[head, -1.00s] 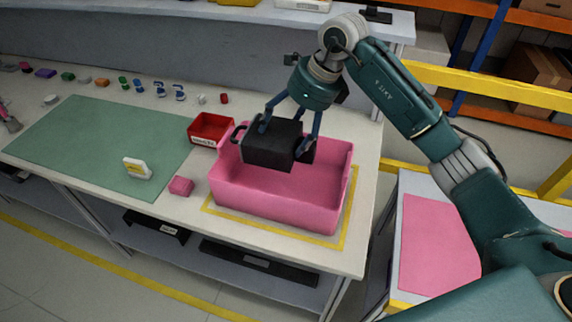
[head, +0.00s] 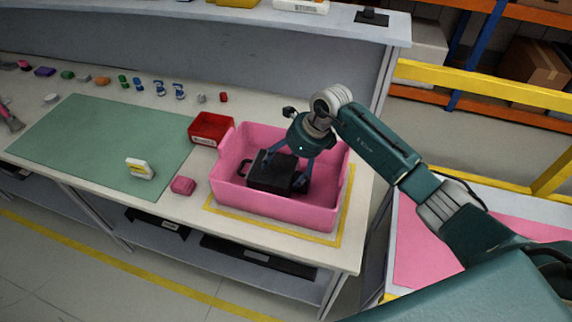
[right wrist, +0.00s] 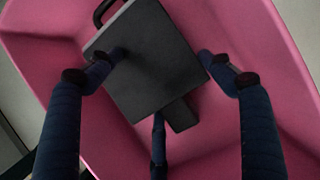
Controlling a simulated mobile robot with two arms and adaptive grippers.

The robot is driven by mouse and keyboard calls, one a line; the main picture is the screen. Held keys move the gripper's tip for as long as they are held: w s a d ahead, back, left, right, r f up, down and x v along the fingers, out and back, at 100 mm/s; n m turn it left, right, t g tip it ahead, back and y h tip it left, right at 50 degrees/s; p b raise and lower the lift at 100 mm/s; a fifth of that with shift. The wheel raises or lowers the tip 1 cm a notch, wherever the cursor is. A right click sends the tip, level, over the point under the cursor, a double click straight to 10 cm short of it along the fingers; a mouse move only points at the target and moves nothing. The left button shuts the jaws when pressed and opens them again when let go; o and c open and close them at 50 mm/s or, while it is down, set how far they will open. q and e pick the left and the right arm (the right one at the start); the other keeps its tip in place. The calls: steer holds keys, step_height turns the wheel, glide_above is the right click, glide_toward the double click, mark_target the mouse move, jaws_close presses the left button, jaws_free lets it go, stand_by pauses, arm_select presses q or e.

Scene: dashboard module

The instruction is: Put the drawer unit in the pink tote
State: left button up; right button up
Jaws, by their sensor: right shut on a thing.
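The drawer unit is a black box (head: 270,172) with a handle at one end, down inside the pink tote (head: 270,215) in the head view. My right gripper (head: 284,176) reaches into the tote from above, shut on the black box. In the right wrist view, the fingers (right wrist: 160,75) lie at the sides of the box (right wrist: 150,60), with pink tote walls (right wrist: 280,50) around it. I cannot tell whether the box touches the tote floor. My left gripper is not in view.
A red bin (head: 210,128) stands just left of the tote, near its back corner. Several small coloured parts line the back of the table.

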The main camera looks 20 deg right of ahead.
steer(key=o, duration=1.8)
steer(key=shift+r, duration=0.1)
steer(key=b+v, duration=0.3)
steer(key=v, duration=0.9)
